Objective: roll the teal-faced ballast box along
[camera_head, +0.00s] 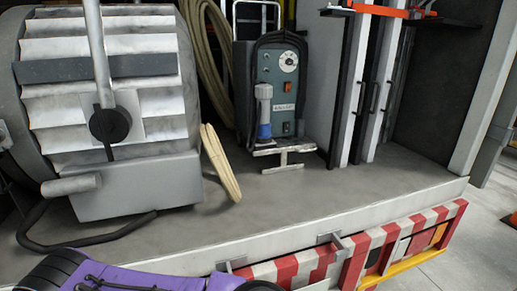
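The ballast box (281,88) stands upright on the truck's grey deck, near the upper middle of the head view. It has a teal front face with a white dial, a label, small switches and a dark, rounded casing. A grey and blue connector stands against its front, at the lower left of the face. A pale metal piece (284,151) lies at its foot. A raised handle frame shows above the box. Its wheels cannot be made out. Neither of my grippers is in view.
A large lamp head (110,110) with a black cable fills the left of the deck. Coiled tan cable (205,45) hangs beside the box. Upright posts (366,85) stand to its right. The deck (330,195) in front is mostly clear, ending at a red-and-white striped edge (320,262). A purple strapped item (130,278) is at the bottom.

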